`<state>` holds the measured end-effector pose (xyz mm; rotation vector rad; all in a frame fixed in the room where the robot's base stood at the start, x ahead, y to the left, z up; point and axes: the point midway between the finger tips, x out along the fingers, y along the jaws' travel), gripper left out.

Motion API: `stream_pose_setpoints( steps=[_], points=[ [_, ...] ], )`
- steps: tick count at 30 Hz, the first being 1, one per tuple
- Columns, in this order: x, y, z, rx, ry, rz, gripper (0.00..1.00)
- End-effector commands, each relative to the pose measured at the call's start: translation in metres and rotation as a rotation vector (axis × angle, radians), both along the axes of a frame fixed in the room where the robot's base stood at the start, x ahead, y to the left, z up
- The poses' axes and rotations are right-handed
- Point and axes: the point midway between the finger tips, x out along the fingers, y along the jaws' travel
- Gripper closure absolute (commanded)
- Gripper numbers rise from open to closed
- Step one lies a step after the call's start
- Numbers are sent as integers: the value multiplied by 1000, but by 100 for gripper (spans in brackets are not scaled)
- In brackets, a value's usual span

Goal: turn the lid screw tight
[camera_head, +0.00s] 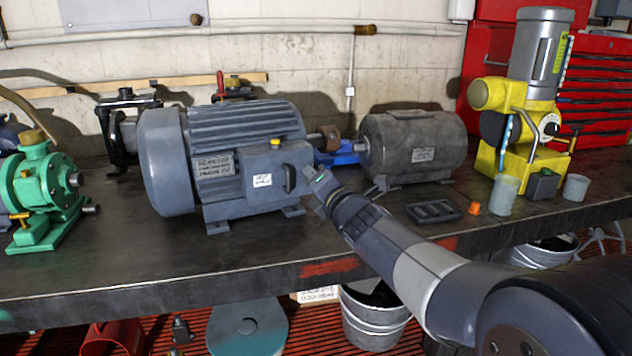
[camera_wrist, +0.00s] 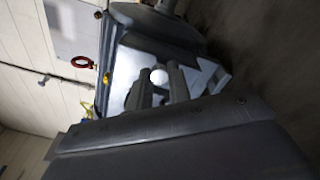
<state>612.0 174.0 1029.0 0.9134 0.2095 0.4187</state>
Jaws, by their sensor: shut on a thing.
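The large blue-grey motor (camera_head: 165,165) stands on the bench with a terminal box (camera_head: 262,176) on its near side. My gripper (camera_head: 311,178) is at the box's right end, at lid height. In the wrist view, my gripper (camera_wrist: 158,88) has its two fingers against the bright lid face (camera_wrist: 190,75). A small pale round end, seemingly the lid screw (camera_wrist: 158,76), shows between the fingers, and they are shut on it. The screw is hidden in the head view.
A grey motor (camera_head: 415,145) stands to the right, with a dark tray (camera_head: 434,211) and orange piece (camera_head: 473,208) in front. A yellow machine (camera_head: 530,120) is at far right, a green pump (camera_head: 45,190) at left. The bench front (camera_head: 130,265) is clear.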

Motion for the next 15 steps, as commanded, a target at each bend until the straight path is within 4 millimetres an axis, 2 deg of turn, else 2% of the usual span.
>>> stream_pose_setpoints(
  steps=[15],
  points=[
    [0,0,1,440,215,-1,100]
  ],
)
